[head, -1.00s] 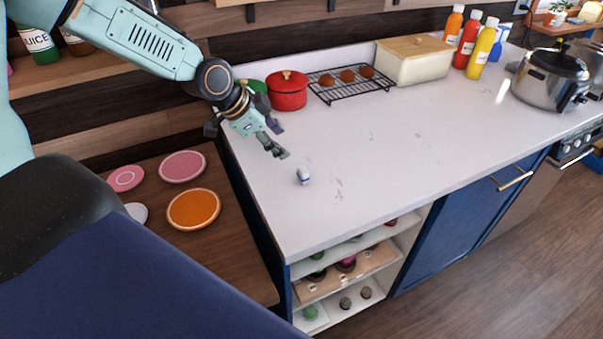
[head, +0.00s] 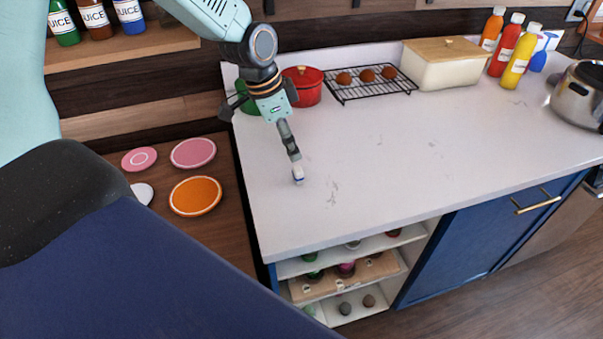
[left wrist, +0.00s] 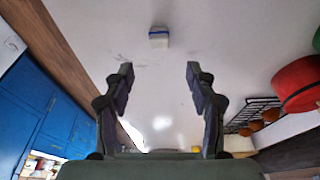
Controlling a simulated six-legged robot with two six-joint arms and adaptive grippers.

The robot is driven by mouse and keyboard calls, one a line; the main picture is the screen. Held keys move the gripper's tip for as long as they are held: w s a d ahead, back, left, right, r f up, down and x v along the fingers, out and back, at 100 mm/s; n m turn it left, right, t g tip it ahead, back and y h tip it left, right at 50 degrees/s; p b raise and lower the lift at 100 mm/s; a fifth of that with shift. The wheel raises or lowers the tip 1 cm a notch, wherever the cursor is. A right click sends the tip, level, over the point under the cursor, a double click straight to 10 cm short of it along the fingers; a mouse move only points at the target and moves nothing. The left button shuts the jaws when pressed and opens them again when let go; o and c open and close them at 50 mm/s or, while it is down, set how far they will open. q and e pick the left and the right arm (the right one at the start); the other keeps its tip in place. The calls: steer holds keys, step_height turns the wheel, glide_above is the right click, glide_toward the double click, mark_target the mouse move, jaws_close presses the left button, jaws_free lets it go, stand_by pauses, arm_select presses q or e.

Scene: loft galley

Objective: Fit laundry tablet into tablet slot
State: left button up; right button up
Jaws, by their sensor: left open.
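A small white and blue block (head: 298,176), which looks like the laundry tablet, stands on the white counter near its left end. In the left wrist view the block (left wrist: 158,38) is ahead of the fingertips, centred between their lines. My left gripper (head: 292,155) is over the counter, fingers pointing down at the block; in the head view the fingertips overlap or nearly meet its top. In the left wrist view the left gripper (left wrist: 158,70) is open, with nothing between its fingers. I cannot make out a tablet slot. My right gripper is not in view.
A red pot (head: 304,88), a green item (head: 247,98) and a black rack (head: 362,84) with brown round items stand behind the gripper. A cream bin (head: 443,64) and bottles are farther right. The counter (head: 420,140) right of the block is clear. Plates lie on a lower wooden surface (head: 190,245).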

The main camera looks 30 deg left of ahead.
mark_target(298, 169)
arm_select(q)
steer(key=f, duration=0.3)
steer(key=shift+s+a+f, duration=0.1)
steer(key=shift+a+f, duration=0.1)
steer(key=shift+f, duration=0.05)
steer(key=f, duration=0.1)
steer(key=d+f+b, duration=0.1)
steer(key=w+f, duration=0.1)
steer(key=shift+d+f, duration=0.15)
steer(key=shift+d, duration=0.1)
steer(key=shift+w+f, duration=0.15)
steer(key=shift+f, duration=0.2)
steer(key=shift+a+f, duration=0.15)
steer(key=shift+a, duration=0.05)
steer(key=shift+c, duration=0.5)
steer(key=shift+d, duration=0.25)
steer(key=shift+c, duration=1.4)
steer(key=shift+a, duration=0.1)
steer(key=c, duration=0.3)
steer(key=shift+a, duration=0.1)
steer(key=c, duration=0.3)
steer(key=shift+c, duration=0.7)
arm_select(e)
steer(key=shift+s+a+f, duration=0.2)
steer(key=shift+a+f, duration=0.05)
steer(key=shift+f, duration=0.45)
